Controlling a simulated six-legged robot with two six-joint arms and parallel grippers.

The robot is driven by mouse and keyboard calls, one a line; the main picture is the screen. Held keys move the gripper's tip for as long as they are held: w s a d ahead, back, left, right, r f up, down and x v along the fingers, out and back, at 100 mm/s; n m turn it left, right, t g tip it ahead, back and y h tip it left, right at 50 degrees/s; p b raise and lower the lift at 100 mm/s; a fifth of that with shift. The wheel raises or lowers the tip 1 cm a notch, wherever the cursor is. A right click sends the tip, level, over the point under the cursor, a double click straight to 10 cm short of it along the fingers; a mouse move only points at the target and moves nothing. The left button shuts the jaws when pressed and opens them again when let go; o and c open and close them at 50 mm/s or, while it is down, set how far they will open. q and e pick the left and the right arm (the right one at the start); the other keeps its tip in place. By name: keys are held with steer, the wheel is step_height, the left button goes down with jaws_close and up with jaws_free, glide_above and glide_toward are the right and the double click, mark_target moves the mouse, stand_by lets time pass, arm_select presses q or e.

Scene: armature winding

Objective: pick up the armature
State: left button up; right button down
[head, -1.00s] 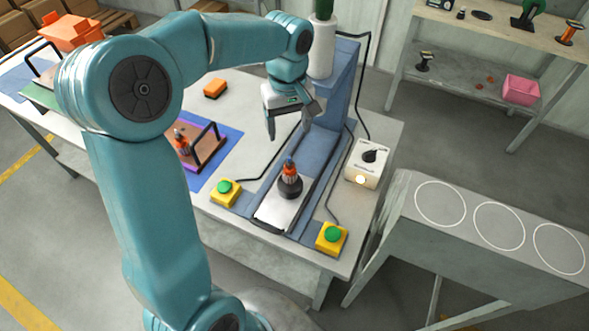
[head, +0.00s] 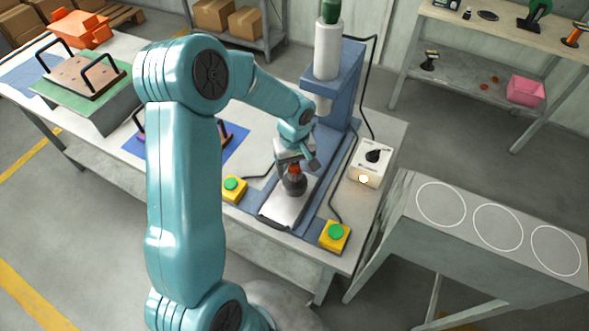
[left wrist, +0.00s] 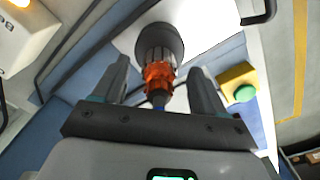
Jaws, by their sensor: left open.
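The armature (head: 295,170) has a copper-orange winding on top and stands in a dark round holder (head: 294,186) on the metal plate of the blue press. In the left wrist view the armature (left wrist: 158,76) lies between my two spread fingers, with a gap on each side. My left gripper (head: 297,165) is open and lowered around the armature's upper part; it also shows in the left wrist view (left wrist: 160,85). In the head view the arm and gripper partly cover the armature. My right gripper is in neither view.
The blue press (head: 345,85) with its white cylinder stands just behind. Yellow boxes with green buttons stand left (head: 234,188) and right (head: 335,236) of the plate. A white control box (head: 371,163) is at the right. A fixture with black handles (head: 85,78) sits at the far left.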

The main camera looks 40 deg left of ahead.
arm_select(q)
steer(key=shift+s, duration=0.1)
steer(key=shift+w+f, duration=0.1)
steer(key=shift+w, duration=0.15)
steer(key=c, duration=0.9)
steer(key=shift+s, duration=0.1)
jaws_close()
